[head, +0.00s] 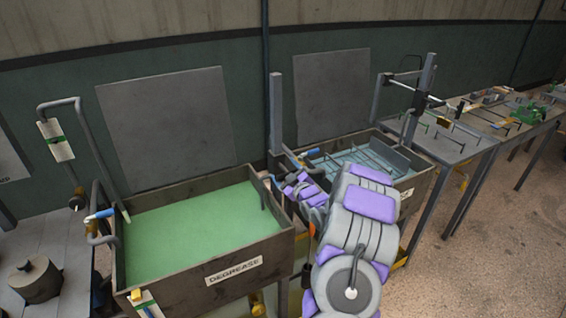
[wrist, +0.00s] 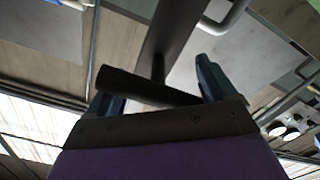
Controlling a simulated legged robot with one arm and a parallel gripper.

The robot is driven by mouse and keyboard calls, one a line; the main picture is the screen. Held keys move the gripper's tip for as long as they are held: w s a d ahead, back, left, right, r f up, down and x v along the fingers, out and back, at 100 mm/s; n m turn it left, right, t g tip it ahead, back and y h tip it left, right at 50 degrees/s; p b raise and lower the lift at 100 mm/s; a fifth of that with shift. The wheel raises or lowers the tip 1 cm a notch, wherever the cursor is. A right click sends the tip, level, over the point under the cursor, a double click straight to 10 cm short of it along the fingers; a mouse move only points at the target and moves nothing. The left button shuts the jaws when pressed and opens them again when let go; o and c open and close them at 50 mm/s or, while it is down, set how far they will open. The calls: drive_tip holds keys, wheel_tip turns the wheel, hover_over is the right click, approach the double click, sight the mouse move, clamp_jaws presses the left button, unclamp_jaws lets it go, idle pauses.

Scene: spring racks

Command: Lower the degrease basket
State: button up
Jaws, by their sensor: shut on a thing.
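The degrease tank (head: 240,270) stands at left with green liquid (head: 195,222) in it and a DEGREASE label on its front. No basket shows clearly in it; a thin dark rod (head: 262,196) stands at its right end. My gripper (head: 288,180) is beside a dark upright post (head: 275,110) between the two tanks. In the wrist view, its blue fingers (wrist: 160,84) are on either side of a dark T-shaped handle (wrist: 130,84), and it is shut on that handle. My arm partly hides the post's lower part and the second tank.
A second tank (head: 425,185) at right holds bluish liquid and a wire rack (head: 350,160); its label is mostly hidden. Work tables (head: 460,150) with parts extend right. Open floor (head: 480,260) lies at the right front.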

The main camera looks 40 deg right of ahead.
drive_tip(key=shift+s+f, duration=0.1)
drive_tip(key=shift+f, duration=2.25)
drive_tip(key=o, duration=1.3)
drive_tip(key=shift+s, duration=0.1)
drive_tip(key=p+v, duration=0.2)
drive_tip(key=v, duration=1.5)
drive_tip(key=shift+a, duration=0.15)
drive_tip(key=shift+r, duration=0.25)
